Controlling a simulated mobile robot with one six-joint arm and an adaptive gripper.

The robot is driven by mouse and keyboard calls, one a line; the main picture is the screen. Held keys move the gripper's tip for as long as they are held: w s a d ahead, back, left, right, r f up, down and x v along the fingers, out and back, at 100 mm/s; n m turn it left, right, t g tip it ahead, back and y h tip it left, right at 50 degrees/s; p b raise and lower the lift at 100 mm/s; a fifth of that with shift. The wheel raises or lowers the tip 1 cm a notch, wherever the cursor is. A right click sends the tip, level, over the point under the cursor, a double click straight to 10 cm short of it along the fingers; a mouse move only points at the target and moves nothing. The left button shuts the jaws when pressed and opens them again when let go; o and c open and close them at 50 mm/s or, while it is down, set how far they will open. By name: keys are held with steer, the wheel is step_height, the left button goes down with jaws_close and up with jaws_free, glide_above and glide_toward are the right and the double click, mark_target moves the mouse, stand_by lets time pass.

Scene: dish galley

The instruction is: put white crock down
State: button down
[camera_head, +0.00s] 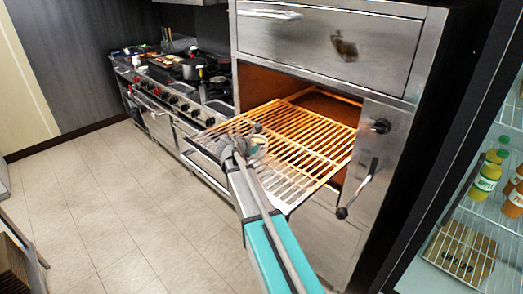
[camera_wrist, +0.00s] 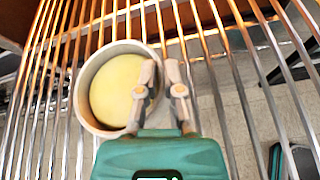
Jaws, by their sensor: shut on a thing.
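The white crock (camera_wrist: 92,112) shows in the wrist view as a round pot with pale yellow contents. It also shows small in the head view (camera_head: 259,147). My gripper (camera_wrist: 165,72) is shut on the crock's right wall, with one finger inside the rim and one outside. In the head view my gripper (camera_head: 245,146) is over the wire rack (camera_head: 302,148), which extends out of the oven opening. The crock is upright over the rack bars. I cannot tell whether its base touches them.
A steel drawer (camera_head: 335,42) is above the oven opening. A lever handle (camera_head: 357,190) sticks out to the right of it. A stove (camera_head: 175,95) with pans stands at the left. A fridge with bottles (camera_head: 487,175) is at the right.

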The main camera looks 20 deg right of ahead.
steer(key=shift+f, duration=0.1)
stand_by(0.3)
steer(key=c, duration=0.8)
jaws_free()
steer(key=shift+s+a+r+p, duration=0.25)
steer(key=shift+a+r+p, duration=0.15)
steer(key=shift+a, duration=0.1)
steer(key=p+v, duration=0.4)
steer(key=v, duration=0.7)
steer(key=shift+f, duration=0.1)
